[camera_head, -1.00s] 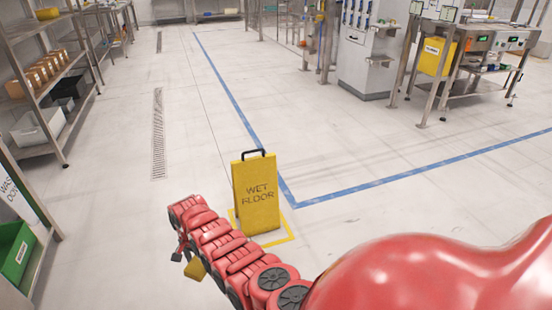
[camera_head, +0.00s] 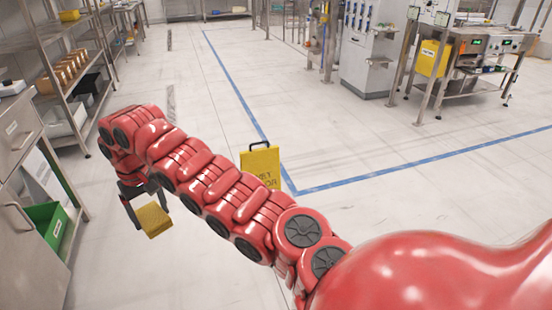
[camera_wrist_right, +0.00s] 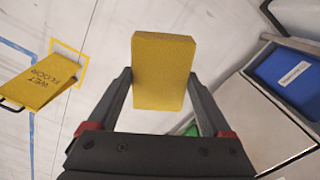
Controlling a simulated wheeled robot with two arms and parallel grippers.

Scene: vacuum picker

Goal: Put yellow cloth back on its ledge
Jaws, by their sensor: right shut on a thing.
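The yellow cloth (camera_head: 153,220) looks like a flat folded block. My right gripper (camera_head: 146,204) is shut on it and holds it in the air over the floor, at the left of the head view. In the right wrist view the cloth (camera_wrist_right: 163,75) stands out between the two fingers of the right gripper (camera_wrist_right: 160,90), one on each side. I cannot pick out the cloth's ledge in these frames. My left gripper is not in view.
A yellow wet-floor sign (camera_head: 260,162) stands partly behind my right arm. At left are a metal cabinet (camera_head: 18,150), a green bin (camera_head: 48,226) and a rack (camera_head: 62,60) with boxes. A blue bin (camera_wrist_right: 287,72) shows in the wrist view.

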